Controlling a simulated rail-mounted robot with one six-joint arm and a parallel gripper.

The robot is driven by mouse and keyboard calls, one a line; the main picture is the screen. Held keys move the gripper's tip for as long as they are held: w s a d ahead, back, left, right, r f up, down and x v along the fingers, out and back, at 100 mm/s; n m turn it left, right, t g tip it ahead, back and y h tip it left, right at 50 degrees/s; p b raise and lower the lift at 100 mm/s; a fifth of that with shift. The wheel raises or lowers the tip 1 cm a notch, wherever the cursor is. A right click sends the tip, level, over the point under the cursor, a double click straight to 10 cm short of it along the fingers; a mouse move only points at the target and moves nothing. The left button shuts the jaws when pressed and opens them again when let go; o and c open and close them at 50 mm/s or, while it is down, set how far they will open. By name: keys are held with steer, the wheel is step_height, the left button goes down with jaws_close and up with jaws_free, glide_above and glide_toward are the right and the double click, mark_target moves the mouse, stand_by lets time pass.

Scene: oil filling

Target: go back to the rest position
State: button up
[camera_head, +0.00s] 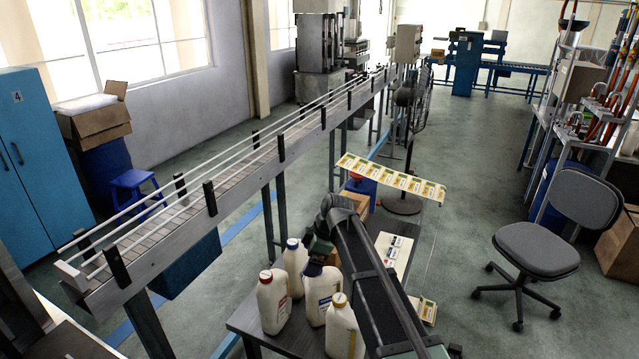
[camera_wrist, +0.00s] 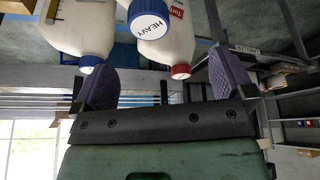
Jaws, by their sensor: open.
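My gripper (camera_wrist: 166,80) shows in the wrist view with its two purple finger pads wide apart and nothing held between them. In the head view my dark arm reaches up from the lower right, and the gripper end is above and beside the bottles, its fingers mostly hidden. Several white bottles stand on a dark table: one with a red cap (camera_head: 273,303), one with a blue cap (camera_head: 296,268), one with a dark blue cap (camera_head: 320,296) and one with a tan cap (camera_head: 344,332). The wrist view shows some bottles close beyond the fingers, including one cap marked "HEAVY" (camera_wrist: 148,18).
A conveyor with side rails (camera_head: 240,170) runs along the left. A strip of labels (camera_head: 392,179) hangs behind my arm. A cardboard box (camera_head: 354,203) is near the arm. An office chair (camera_head: 537,249) stands at right, with clear floor between.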

mark_target(336, 297)
steer(key=s+d+m, duration=0.2)
steer(key=s+m, duration=0.1)
steer(key=s+d+m+h, duration=0.1)
steer(key=s+d+m, duration=0.2)
steer(key=m, duration=0.1)
steer(key=s+d+f+m+h, duration=0.1)
steer(key=s+d+m, duration=0.1)
steer(key=s+m, duration=0.1)
steer(key=shift+s+d+f+m, duration=0.1)
steer(key=shift+s+d+m, duration=0.15)
steer(key=shift+s, duration=0.2)
steer(key=s+d+m+h, duration=0.2)
steer(key=s+d+m, duration=0.6)
steer(key=s+d, duration=0.5)
steer(key=shift+s+d+f, duration=0.3)
steer(key=shift+s, duration=0.1)
